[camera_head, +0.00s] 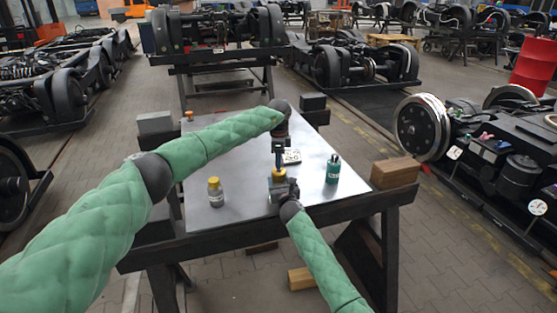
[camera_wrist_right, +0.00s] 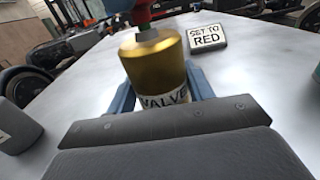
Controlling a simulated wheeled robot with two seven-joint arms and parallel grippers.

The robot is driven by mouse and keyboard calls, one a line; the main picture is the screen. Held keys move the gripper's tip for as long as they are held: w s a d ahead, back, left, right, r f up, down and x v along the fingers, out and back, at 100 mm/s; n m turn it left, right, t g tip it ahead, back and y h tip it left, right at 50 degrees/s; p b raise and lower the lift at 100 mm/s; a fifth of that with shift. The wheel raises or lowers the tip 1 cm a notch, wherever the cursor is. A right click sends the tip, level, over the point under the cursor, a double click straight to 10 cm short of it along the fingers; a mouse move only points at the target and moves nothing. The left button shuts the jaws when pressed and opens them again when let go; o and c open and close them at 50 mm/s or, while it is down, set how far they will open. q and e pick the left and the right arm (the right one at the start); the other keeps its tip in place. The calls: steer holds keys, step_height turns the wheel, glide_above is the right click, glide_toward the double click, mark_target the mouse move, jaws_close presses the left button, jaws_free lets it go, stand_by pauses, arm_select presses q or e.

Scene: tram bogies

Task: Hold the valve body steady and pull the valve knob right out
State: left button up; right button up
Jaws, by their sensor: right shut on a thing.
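The valve body (camera_wrist_right: 155,62) is a gold cylinder with a white VALVE label. It stands upright between the blue fingers of my right gripper (camera_wrist_right: 160,85), which is shut on it; in the head view the valve body shows as a small yellow piece (camera_head: 278,177). Above it in the right wrist view is a red part, seemingly the valve knob (camera_wrist_right: 140,13), cut off by the picture's top edge. My left gripper (camera_head: 278,162) points down from above, right over the valve. Its fingers are too small and dark to tell whether they grip the knob.
The metal-topped table (camera_head: 240,160) bears a yellow-capped bottle (camera_head: 216,193) at left and a green bottle (camera_head: 333,170) at right. A wooden block (camera_head: 395,172) sits at the right edge.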

arm_select(q)
steer(key=shift+r, duration=1.55)
steer(key=o, duration=1)
step_height(320, 180, up, 12)
stand_by(0.3)
arm_select(e)
steer(key=o, duration=1.1)
steer(key=shift+s, duration=0.1)
